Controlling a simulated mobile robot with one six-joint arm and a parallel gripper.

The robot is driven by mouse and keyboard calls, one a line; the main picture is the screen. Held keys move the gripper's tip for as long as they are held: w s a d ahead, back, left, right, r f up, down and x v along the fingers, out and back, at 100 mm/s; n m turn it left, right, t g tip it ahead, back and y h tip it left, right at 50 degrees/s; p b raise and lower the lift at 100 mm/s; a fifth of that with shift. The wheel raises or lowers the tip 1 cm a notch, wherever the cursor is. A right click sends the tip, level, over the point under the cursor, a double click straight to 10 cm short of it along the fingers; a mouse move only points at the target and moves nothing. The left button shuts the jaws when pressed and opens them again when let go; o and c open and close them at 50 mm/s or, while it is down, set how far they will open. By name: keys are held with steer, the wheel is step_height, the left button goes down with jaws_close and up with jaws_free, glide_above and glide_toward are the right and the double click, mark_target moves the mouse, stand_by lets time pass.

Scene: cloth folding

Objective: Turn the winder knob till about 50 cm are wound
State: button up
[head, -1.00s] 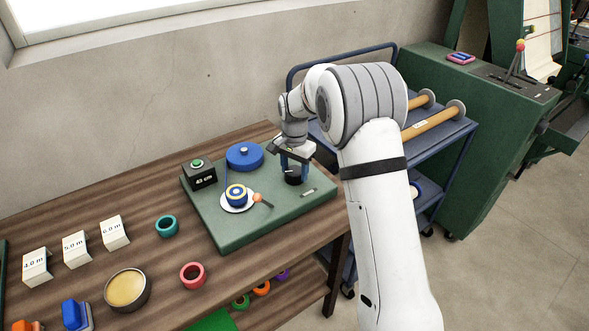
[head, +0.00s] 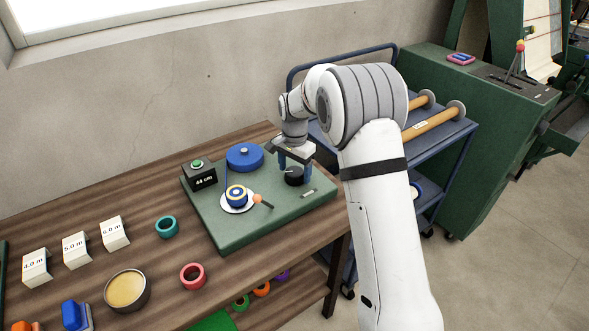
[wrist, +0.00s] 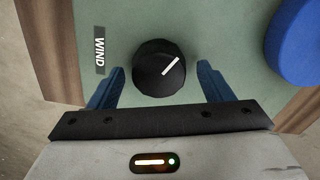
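The black winder knob (head: 294,175) stands on the right part of the green board. In the wrist view the knob (wrist: 159,68) has a white pointer line slanting to the upper right. My gripper (head: 293,163) is over it, open. In the wrist view its blue fingers (wrist: 160,70) stand on either side of the knob, with a gap on both sides. The black counter box (head: 201,177) with a green button reads 44 cm.
The green board (head: 235,237) lies on the wooden table (head: 165,262). An orange-tipped lever (head: 258,198) is beside the roll. Number cards (head: 76,248), a teal ring (head: 166,226), a red ring (head: 192,275) and a round tin (head: 128,290) are to the left. A blue cart (head: 440,150) is behind my arm.

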mark_target(295, 171)
step_height(295, 171, up, 8)
steer(key=shift+f, duration=0.1)
stand_by(0.5)
